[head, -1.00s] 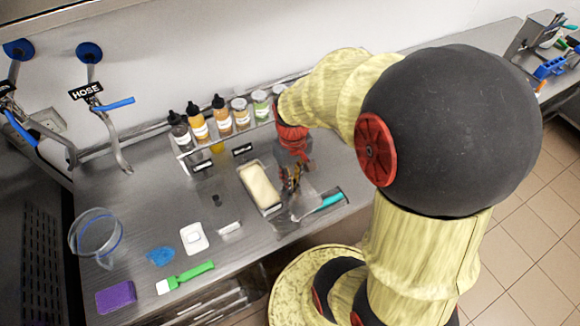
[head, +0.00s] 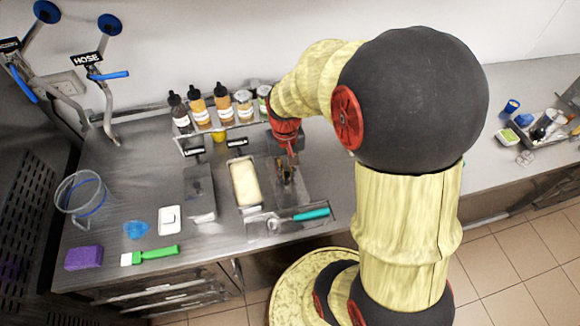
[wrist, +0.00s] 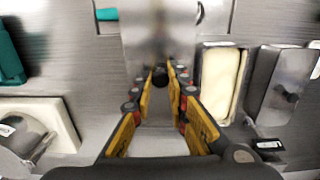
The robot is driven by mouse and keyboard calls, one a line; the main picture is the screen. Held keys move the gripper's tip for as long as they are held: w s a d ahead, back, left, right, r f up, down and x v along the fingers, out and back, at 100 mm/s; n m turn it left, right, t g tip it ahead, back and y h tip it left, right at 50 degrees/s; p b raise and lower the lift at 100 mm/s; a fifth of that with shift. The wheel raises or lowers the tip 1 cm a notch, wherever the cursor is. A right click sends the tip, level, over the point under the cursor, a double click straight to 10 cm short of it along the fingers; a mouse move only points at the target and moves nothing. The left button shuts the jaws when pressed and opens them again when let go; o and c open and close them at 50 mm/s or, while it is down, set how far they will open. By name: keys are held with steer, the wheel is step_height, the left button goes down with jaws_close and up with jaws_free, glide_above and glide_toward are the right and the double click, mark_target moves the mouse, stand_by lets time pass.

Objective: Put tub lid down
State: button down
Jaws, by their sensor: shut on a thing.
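My gripper (wrist: 160,82) is shut on the dark knob (wrist: 160,77) of a grey metal tub lid (wrist: 152,35). In the head view my gripper (head: 287,178) and the lid (head: 296,192) are just right of the open tub (head: 246,183), which holds a cream-coloured block. In the wrist view this tub (wrist: 220,80) appears right of my fingers, apart from the lid. The lid looks nearly level and close to the counter. I cannot tell whether it touches. My fingers and arm hide part of it.
A second, lidded tub (head: 200,190) stands left of the open one. A teal-handled tool (head: 310,214) lies in front of the lid. Bottles and jars (head: 222,105) line the back. A white container (head: 170,219), green brush (head: 155,254) and jug (head: 80,195) are left.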

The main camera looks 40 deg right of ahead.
steer(key=shift+w+f, duration=0.1)
steer(key=shift+w, duration=0.1)
steer(key=w+d+f, duration=0.1)
steer(key=w+d, duration=0.1)
steer(key=w+d+f, duration=0.1)
steer(key=w+d, duration=0.1)
steer(key=w+d+f, duration=0.1)
steer(key=w+f, duration=0.1)
steer(key=shift+w+d+b, duration=0.1)
steer(key=shift+d+b, duration=0.3)
steer(key=w+d+f, duration=0.2)
steer(key=f, duration=0.1)
steer(key=w+d+f, duration=0.1)
steer(key=f, duration=0.1)
steer(key=shift+w+b, duration=0.15)
steer(key=shift+b, duration=0.2)
steer(key=shift+w+d+f, duration=0.2)
steer(key=shift+d+f, duration=0.05)
steer(key=shift+f, duration=1.65)
steer(key=shift+f+b, duration=0.15)
steer(key=shift+b, duration=0.2)
steer(key=c, duration=1.7)
jaws_free()
steer(key=shift+c, duration=0.2)
